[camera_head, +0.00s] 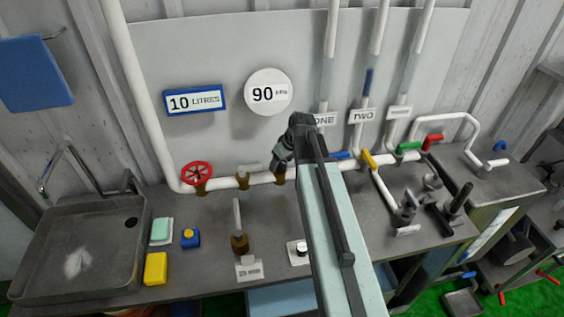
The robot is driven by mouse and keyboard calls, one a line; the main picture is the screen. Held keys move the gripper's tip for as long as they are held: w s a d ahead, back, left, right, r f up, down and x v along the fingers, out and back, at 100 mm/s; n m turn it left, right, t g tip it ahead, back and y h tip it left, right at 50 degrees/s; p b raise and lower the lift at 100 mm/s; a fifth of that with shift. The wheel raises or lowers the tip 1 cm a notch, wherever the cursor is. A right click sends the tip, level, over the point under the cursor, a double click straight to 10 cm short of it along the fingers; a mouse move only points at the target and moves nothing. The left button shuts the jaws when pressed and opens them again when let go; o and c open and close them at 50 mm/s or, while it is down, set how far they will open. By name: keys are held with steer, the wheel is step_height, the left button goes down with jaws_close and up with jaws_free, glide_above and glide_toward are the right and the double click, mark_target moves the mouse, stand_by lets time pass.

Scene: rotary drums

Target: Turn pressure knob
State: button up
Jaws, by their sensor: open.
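My gripper (280,160) is open and empty. It points down and left in front of the back panel, just above the white horizontal pipe (225,183), below the round white dial (268,92) reading 90 with a small unit, apparently kPa. A small round knob (301,249) on a white plate sits on the bench, close beside my arm and well below the gripper. A red hand wheel (197,174) is on the pipe, left of the gripper. No readable label shows which one is the pressure knob.
A blue-framed sign (195,100) reads 10 LITRES. Coloured valve handles, including a yellow one (368,160), line the pipes at right. A sink (75,250), yellow block (155,269) and brown fitting (239,243) occupy the bench's left half. My arm hides part of the middle.

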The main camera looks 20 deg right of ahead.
steer(key=shift+r, duration=0.1)
steer(key=a+p+v, duration=0.1)
steer(key=p+v, duration=0.6)
steer(key=shift+s+d+r, duration=0.2)
steer(key=shift+d, duration=0.35)
steer(key=s+a+f+m+g+b, duration=0.1)
steer(key=s+a+f+b, duration=0.2)
steer(key=a+f+b, duration=0.1)
steer(key=s+a+f+m+g+h+b, duration=0.1)
steer(key=s+a+f+b, duration=0.3)
steer(key=a+f+b, duration=0.1)
steer(key=s+a+f+m+g+b, duration=0.1)
steer(key=s+a+f+g+b, duration=0.1)
steer(key=s+a+f+b, duration=0.2)
steer(key=shift+a+f+b, duration=0.55)
steer(key=shift+a+f, duration=0.75)
steer(key=shift+f, duration=0.2)
steer(key=shift+a+r+m, duration=0.1)
steer(key=shift+m, duration=0.2)
steer(key=shift+r, duration=0.1)
